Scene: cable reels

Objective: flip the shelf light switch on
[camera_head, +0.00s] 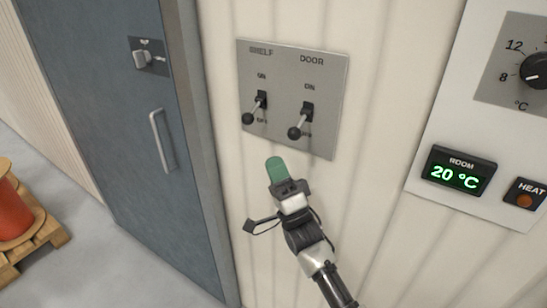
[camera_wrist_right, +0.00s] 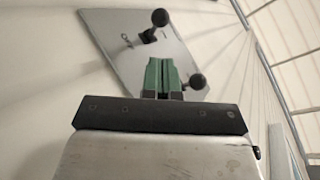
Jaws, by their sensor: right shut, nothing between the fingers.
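A grey switch plate (camera_head: 325,135) on the white wall carries two toggle levers. The left one, under SHELF, is the shelf light switch (camera_head: 249,118); its lever points down toward OFF. The DOOR switch (camera_head: 295,132) beside it also points down. My right gripper (camera_head: 275,165) is shut and empty, with its green fingertips just below the plate, under and between the two levers. In the right wrist view the shut green fingers (camera_wrist_right: 159,74) point at the plate (camera_wrist_right: 112,38), with one lever knob (camera_wrist_right: 160,17) above and another (camera_wrist_right: 196,82) close at their right. My left gripper is not in view.
A blue-grey door (camera_head: 95,100) with a handle (camera_head: 161,140) stands to the left. At the right is a panel with a dial (camera_head: 535,70), a 20 °C room display (camera_head: 461,172) and a HEAT lamp (camera_head: 524,200). An orange reel (camera_head: 12,208) sits on a pallet at far left.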

